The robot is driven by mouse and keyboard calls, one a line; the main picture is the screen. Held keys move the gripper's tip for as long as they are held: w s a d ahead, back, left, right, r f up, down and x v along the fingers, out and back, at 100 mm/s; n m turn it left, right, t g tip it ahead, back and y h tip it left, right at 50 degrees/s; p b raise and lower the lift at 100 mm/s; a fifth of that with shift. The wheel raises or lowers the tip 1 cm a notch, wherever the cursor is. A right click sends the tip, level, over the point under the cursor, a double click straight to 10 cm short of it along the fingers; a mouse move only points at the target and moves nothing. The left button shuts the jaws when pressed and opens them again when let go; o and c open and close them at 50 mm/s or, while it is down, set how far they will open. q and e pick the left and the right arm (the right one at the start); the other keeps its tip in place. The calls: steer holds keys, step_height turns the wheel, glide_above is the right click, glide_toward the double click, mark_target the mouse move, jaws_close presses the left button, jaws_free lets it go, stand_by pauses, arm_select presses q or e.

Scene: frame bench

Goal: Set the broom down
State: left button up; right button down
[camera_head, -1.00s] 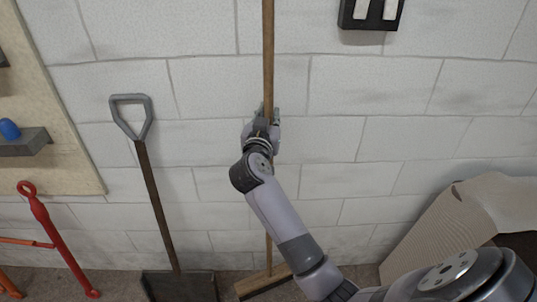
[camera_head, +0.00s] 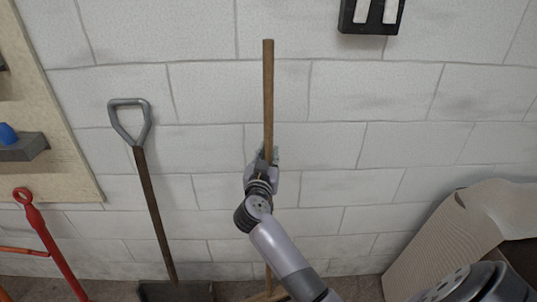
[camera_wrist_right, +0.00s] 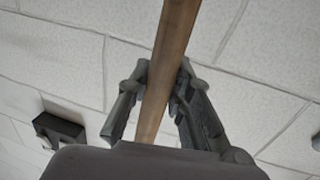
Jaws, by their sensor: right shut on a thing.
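The broom (camera_head: 268,95) stands upright in front of the white block wall, its wooden handle's top end in view. Its head (camera_head: 266,295) shows only in part at the bottom edge, partly behind my arm; I cannot tell whether it touches the floor. My right gripper (camera_head: 268,158) is shut around the handle below its top. In the right wrist view the handle (camera_wrist_right: 168,70) runs between the two fingers of my right gripper (camera_wrist_right: 160,95). My left gripper is not in view.
A shovel (camera_head: 153,200) with a grey D-handle leans on the wall to the left. A red tool (camera_head: 45,235) stands farther left, by a board (camera_head: 60,130). A black wall holder (camera_head: 370,15) hangs above right. A ribbed cardboard-like piece (camera_head: 450,240) stands lower right.

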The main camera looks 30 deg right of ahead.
steer(key=shift+r, duration=0.2)
steer(key=c, duration=1.8)
jaws_free()
steer(key=shift+f, duration=0.25)
steer(key=shift+c, duration=0.2)
steer(key=o, duration=0.4)
steer(key=shift+r, duration=0.15)
steer(key=v, duration=1.2)
steer(key=shift+s+a, duration=0.1)
